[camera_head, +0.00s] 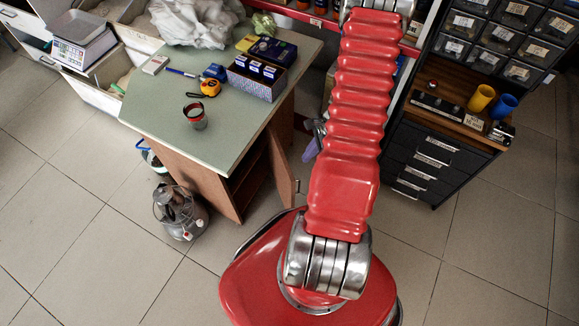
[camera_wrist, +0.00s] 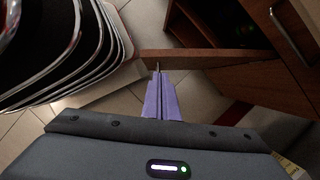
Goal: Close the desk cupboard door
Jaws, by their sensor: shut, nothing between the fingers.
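The desk (camera_head: 235,125) has a green top and brown wooden sides. Its cupboard door (camera_head: 281,168) stands open, swung out from the desk's right side, with the dark cupboard inside (camera_head: 247,178) showing to its left. My gripper (camera_head: 310,152), with purple fingers, is low to the right of the door, partly hidden by my arm. In the wrist view the fingers (camera_wrist: 158,72) are together and empty, their tips at the lower edge of a brown board that looks like the door (camera_wrist: 205,59). I cannot tell if they touch it. The cupboard inside (camera_wrist: 205,28) shows beyond the board.
A wooden panel with a metal handle (camera_wrist: 292,38) is at right in the wrist view. A black drawer cabinet (camera_head: 435,160) stands right of my arm. A lantern (camera_head: 180,212) stands on the floor by the desk. A cup (camera_head: 195,117) and boxes (camera_head: 262,77) are on top.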

